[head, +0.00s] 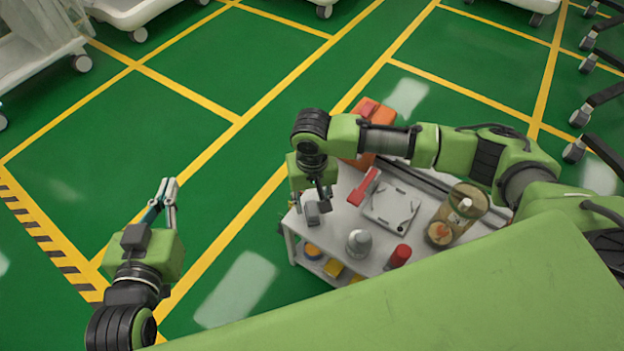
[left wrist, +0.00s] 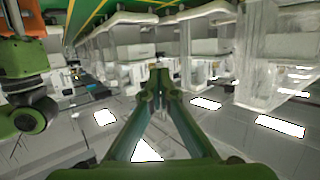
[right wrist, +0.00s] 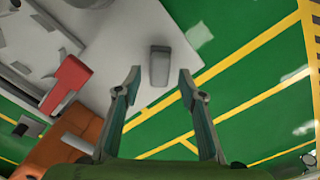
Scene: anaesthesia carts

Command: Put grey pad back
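A small grey block (head: 312,213), which looks like the grey pad, lies on the white cart top (head: 292,222) near its left corner. In the right wrist view the grey block (right wrist: 159,66) lies ahead of the fingertips, between them in the picture, near the cart's edge. My right gripper (head: 325,194) points down beside the block and is open and empty, as its spread fingers (right wrist: 160,74) show. I cannot tell its exact height above the top. My left gripper (head: 168,183) is shut and empty, away from the cart; its fingertips (left wrist: 160,78) meet.
Green floor to the left is free.

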